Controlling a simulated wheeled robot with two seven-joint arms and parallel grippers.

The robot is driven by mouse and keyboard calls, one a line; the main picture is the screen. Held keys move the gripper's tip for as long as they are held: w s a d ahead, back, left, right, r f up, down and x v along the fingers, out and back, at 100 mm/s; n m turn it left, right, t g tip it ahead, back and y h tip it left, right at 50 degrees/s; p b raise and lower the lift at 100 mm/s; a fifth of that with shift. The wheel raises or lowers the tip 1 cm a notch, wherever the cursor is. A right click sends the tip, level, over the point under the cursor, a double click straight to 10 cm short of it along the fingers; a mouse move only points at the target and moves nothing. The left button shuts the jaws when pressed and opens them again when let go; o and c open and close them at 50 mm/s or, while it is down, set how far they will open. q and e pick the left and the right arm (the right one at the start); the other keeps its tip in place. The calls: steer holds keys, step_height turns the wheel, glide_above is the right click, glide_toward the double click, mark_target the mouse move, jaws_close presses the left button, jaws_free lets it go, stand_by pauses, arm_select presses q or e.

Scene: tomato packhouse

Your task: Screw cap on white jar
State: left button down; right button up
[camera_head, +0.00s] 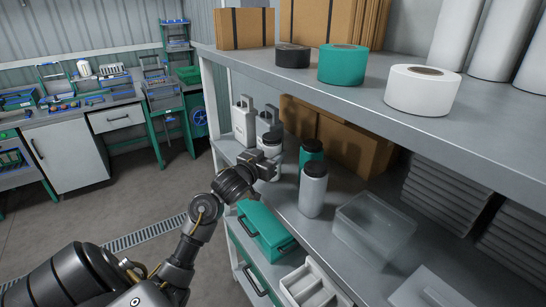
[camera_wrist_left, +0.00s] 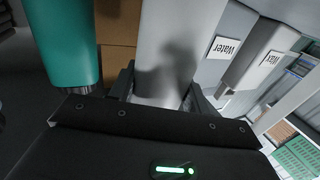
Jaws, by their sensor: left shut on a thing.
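A white cylindrical jar (camera_head: 271,151) with a dark grey top stands on the middle shelf. My left gripper (camera_head: 268,169) is around it from the front, shut on its side. In the left wrist view the pale jar body (camera_wrist_left: 178,45) fills the space between the two fingers (camera_wrist_left: 163,97), and its end near the gripper is hidden. A second white jar (camera_head: 312,194) with a grey top stands apart, nearer on the shelf. A teal jar (camera_head: 311,147) with a dark top stands between and behind them. I see no loose cap. My right gripper is out of view.
Jugs labelled Water (camera_wrist_left: 225,46) and Wax (camera_wrist_left: 265,58) stand close beside the held jar. A clear bin (camera_head: 375,228) and a teal toolbox (camera_head: 264,231) are nearer. The upper shelf (camera_head: 340,92) carries tape rolls and overhangs the jars. Cardboard (camera_head: 340,136) stands behind.

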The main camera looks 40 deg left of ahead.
arm_select(q)
steer(key=shift+w+f, duration=0.1)
steer(key=shift+f, duration=0.15)
steer(key=c, duration=0.7)
jaws_free()
steer(key=shift+r, duration=0.15)
steer(key=shift+s+d+r+b, duration=0.1)
steer(key=shift+s+d+b, duration=0.15)
steer(key=shift+s, duration=1.75)
steer(key=shift+s+d+b, duration=0.15)
steer(key=shift+s+b, duration=0.2)
steer(key=shift+s, duration=1.65)
steer(key=shift+s+d+r+b, duration=0.1)
steer(key=shift+s+d+b, duration=0.15)
steer(key=shift+s, duration=1.75)
steer(key=shift+f, duration=0.15)
